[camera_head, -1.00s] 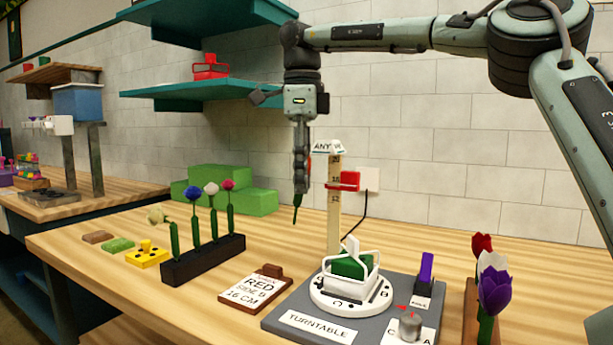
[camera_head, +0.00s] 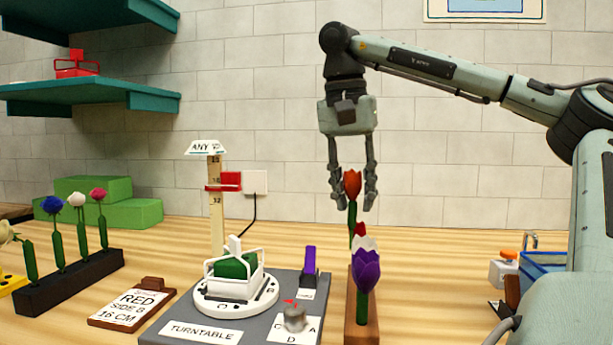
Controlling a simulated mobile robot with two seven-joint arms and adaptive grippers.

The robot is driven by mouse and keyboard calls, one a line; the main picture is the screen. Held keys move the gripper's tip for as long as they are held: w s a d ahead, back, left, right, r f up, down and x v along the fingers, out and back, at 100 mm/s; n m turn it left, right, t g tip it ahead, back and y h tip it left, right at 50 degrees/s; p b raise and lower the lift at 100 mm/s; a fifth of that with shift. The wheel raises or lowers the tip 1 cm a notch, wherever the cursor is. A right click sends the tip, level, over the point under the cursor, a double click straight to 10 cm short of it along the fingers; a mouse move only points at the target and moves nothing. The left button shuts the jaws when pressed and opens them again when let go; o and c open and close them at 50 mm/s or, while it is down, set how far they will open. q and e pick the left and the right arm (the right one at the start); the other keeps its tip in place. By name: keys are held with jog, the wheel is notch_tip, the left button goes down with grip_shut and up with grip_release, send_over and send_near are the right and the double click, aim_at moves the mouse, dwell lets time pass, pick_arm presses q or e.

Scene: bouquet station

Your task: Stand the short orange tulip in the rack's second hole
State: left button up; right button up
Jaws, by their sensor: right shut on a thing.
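My right gripper (camera_head: 355,202) points down, shut on the orange tulip (camera_head: 352,184). The tulip hangs upright, bloom between the fingers and green stem below. It is above the far part of the brown wooden rack (camera_head: 361,333) at the right of the turntable board. In that rack stand a purple tulip (camera_head: 367,272) in front, a white tulip (camera_head: 365,243) behind it and a red tulip (camera_head: 360,230) farther back. These blooms overlap and hide the rack's holes and the lower end of the held stem. My left gripper is not in view.
A turntable (camera_head: 236,301) with a white basket stands left of the rack. A measuring post (camera_head: 216,225) rises behind it. A blue crate (camera_head: 541,262) is at the right.

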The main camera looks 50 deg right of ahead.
aim_at(364, 224)
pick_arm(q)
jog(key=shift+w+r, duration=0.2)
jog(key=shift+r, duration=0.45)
pick_arm(e)
jog(key=s+f+n, duration=0.2)
jog(key=shift+f+n+t, duration=0.3)
jog(key=shift+n, duration=0.1)
pick_arm(q)
jog(key=shift+b, duration=0.3)
pick_arm(e)
jog(key=shift+f+b, duration=0.9)
jog(key=shift+f, duration=0.1)
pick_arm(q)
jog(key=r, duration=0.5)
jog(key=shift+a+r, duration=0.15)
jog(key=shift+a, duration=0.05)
pick_arm(e)
jog(key=shift+f, duration=0.15)
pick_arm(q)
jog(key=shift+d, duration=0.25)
